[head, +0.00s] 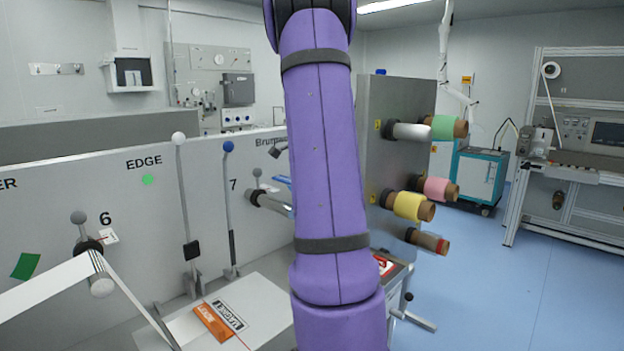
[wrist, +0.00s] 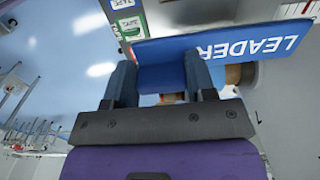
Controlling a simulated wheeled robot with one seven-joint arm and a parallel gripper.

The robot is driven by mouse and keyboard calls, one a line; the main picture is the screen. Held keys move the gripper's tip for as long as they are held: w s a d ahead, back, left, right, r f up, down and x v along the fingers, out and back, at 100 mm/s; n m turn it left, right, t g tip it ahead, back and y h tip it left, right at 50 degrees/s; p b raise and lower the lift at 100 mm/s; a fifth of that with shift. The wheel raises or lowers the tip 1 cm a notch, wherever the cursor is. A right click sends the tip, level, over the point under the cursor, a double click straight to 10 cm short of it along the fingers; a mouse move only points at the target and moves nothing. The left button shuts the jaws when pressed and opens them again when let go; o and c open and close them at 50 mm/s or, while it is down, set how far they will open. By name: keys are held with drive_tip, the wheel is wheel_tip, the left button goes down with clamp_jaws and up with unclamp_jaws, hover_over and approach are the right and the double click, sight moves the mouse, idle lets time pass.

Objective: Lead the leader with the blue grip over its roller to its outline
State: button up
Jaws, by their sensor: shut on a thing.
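In the wrist view, my gripper (wrist: 160,72) is shut on the blue grip (wrist: 222,46), a flat blue plate lettered "LEADER". Its lettered part sticks out to the right of the fingers. In the head view my purple arm hides the gripper and most of what lies behind it. A silver roller (head: 272,203) stands out from the grey panel by the number 7, its right end behind my arm. A small blue patch (head: 282,180) shows above that roller; I cannot tell whether it is an outline. No leader web is clearly visible at the grip.
A white web (head: 45,288) runs over a roller by number 6 at the left. Levers with a white knob (head: 179,138) and a blue knob (head: 228,147) stand before the panel. Coloured rolls (head: 437,188) jut from the metal cabinet on the right. Open blue floor lies beyond.

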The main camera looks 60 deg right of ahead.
drive_tip(key=shift+w+a, duration=1.75)
drive_tip(key=shift+a, duration=5.15)
hover_over(239, 325)
drive_tip(key=shift+d+f, duration=0.1)
drive_tip(key=shift+f, duration=15.65)
drive_tip(key=shift+f, duration=0.35)
